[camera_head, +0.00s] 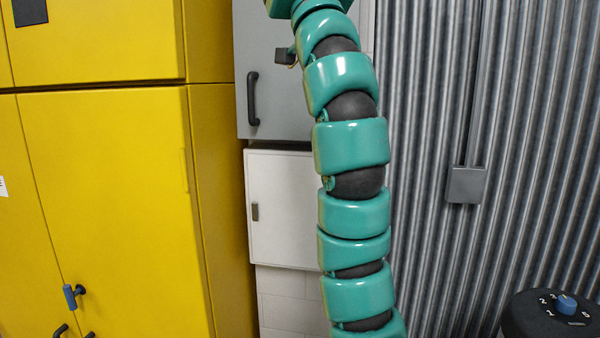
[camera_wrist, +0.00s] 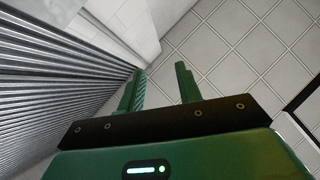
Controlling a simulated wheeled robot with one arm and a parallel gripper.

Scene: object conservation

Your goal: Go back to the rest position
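My gripper (camera_wrist: 161,80) shows in the wrist view with its two green fingers apart and nothing between them. It points toward the tiled floor (camera_wrist: 235,45) and the foot of a pale wall. In the head view my green segmented arm rises through the middle of the picture, and the gripper itself is out of that view.
A yellow cabinet (camera_head: 110,190) with a blue-handled latch (camera_head: 73,296) fills the left. A grey cabinet (camera_head: 275,95) and a white cabinet (camera_head: 283,210) stand behind my arm. A corrugated metal wall (camera_head: 430,150) is on the right, with a black dial unit (camera_head: 530,318) before it.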

